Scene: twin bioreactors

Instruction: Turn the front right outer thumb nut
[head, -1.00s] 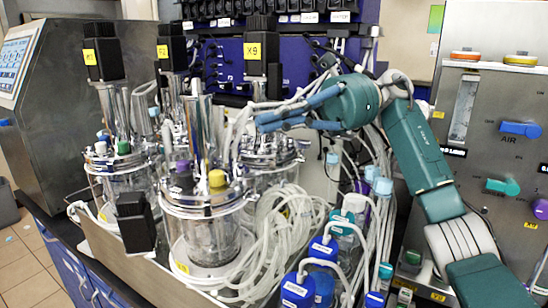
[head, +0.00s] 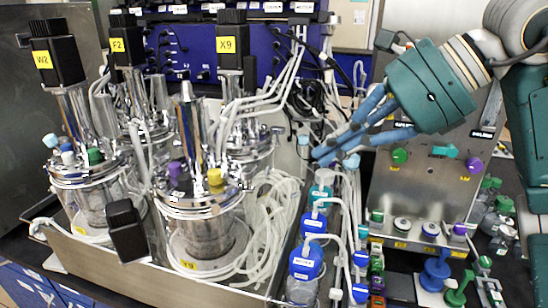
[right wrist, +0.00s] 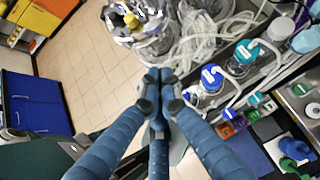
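The front right vessel (head: 208,236) is a glass jar with a shiny metal lid carrying a purple cap (head: 174,172) and a yellow cap (head: 215,177). I cannot tell a thumb nut apart among its small lid fittings. My right gripper (head: 335,156) has blue fingers pointing down and left, to the right of this vessel and above the blue-capped bottles. In the right wrist view its fingers (right wrist: 159,92) run close together with nothing seen between them; how far apart the tips are is unclear. The yellow cap shows at that view's top (right wrist: 131,20). My left gripper is out of view.
Pale coiled tubing (head: 268,222) lies right of the vessel. Blue-capped bottles (head: 306,262) with tubes stand in a row beside it. A metal panel with colored knobs (head: 425,190) is at right. A black motor block (head: 126,230) hangs before the vessels.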

